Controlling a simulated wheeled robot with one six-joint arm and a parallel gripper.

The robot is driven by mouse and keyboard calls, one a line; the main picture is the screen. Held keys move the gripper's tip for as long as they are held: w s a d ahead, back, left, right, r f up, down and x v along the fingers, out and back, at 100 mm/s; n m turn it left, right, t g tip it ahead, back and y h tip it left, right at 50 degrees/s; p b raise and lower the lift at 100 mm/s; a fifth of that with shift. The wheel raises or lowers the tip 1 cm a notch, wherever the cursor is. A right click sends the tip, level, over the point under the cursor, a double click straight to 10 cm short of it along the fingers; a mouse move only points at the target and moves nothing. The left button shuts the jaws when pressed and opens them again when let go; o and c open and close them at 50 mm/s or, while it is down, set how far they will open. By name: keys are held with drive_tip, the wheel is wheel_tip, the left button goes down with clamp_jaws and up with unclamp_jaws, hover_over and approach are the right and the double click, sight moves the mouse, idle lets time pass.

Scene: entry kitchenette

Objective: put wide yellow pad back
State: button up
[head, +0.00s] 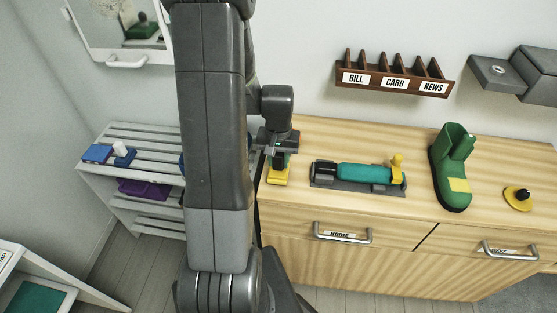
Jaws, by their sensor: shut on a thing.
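My gripper (279,152) hangs over the left end of the wooden counter and points down. It is shut on a yellow piece (279,175), which looks like the wide yellow pad. Dark and green parts show between the jaws and the yellow, and my gripper hides much of its upper part. The yellow sits low, at or just above the counter top; I cannot tell whether it touches.
Right of my gripper, a teal device (365,172) lies on a grey base. A labelled rack (393,82) hangs above. A white slatted shelf (140,140) stands left.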

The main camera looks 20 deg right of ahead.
drive_tip(key=shift+f, duration=0.35)
drive_tip(key=shift+f, duration=0.1)
drive_tip(key=shift+f, duration=0.15)
drive_tip(key=o, duration=0.9)
drive_tip(key=shift+o, duration=0.2)
wheel_tip(320, 180, up, 14)
drive_tip(key=b, duration=0.1)
drive_tip(key=shift+w+d, duration=0.2)
